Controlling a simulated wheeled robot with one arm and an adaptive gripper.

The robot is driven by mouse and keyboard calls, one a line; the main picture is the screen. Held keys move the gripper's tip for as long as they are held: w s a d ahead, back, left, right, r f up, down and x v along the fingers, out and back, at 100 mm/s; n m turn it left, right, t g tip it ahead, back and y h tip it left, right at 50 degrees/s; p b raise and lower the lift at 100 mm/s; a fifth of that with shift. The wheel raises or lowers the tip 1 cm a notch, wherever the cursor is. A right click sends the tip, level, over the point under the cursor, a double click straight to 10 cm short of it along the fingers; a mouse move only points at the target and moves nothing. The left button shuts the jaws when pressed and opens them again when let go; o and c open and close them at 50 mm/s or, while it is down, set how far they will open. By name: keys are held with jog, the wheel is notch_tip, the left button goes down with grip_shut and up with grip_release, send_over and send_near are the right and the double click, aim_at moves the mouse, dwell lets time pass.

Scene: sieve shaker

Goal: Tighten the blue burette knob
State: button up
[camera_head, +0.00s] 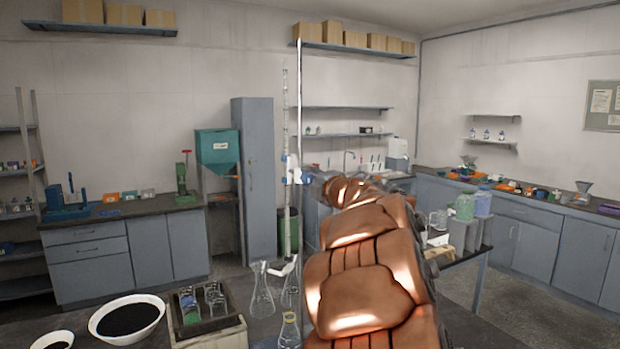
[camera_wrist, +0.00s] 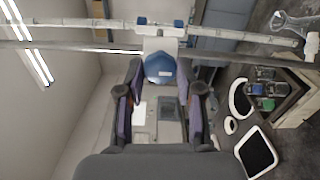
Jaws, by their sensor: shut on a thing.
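The blue burette knob (camera_wrist: 161,68) shows between the fingertips of my gripper (camera_wrist: 161,74) in the wrist view. The fingers stand on both sides of it and are shut on it. The knob sits on a white clamp that joins the metal stand rod (camera_wrist: 75,45) and the clear burette (camera_wrist: 235,34). In the head view the burette (camera_head: 285,110) stands upright beside the pale rod (camera_head: 299,90). The blue and white clamp (camera_head: 293,177) is near the end of my arm. My gripper is mostly hidden behind the arm there.
Glass flasks (camera_head: 262,292) stand below on the dark bench, close to the arm. A wooden tray of glassware (camera_head: 230,337) and a white bowl of dark powder (camera_head: 128,319) stand left of them. A side table (camera_head: 484,262) with containers is at right. The air left of the burette is clear.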

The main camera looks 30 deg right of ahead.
jog(key=o, duration=1.2)
jog(key=shift+c, duration=0.2)
jog(key=shift+s, duration=0.1)
jog(key=s+a, duration=0.1)
jog(key=s, duration=1)
jog(key=shift+s, duration=0.4)
